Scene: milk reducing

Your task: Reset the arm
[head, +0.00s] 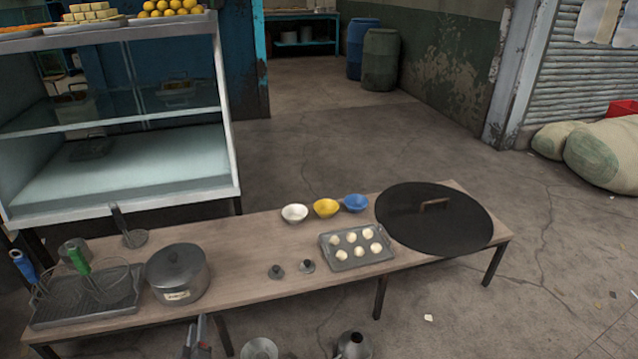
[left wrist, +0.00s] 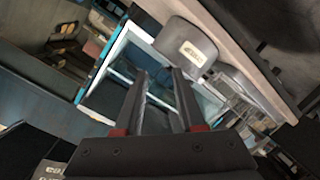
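My left gripper (head: 197,335) shows at the bottom edge of the head view, in front of the table's near side and below the lidded pot (head: 178,272). In the left wrist view its two fingers (left wrist: 159,75) stand apart with nothing held between them. That view is tilted and shows the pot's labelled side (left wrist: 186,48) beyond the fingertips. The rest of my left arm is outside the head view. My right gripper is in neither view.
The wooden table (head: 250,250) holds a wire rack (head: 85,300), three bowls (head: 326,208), a dough tray (head: 357,249) and a large black lid (head: 430,225). A glass cabinet (head: 120,170) stands behind left. Metal vessels (head: 354,345) stand below the table's front. Floor at right is mostly clear.

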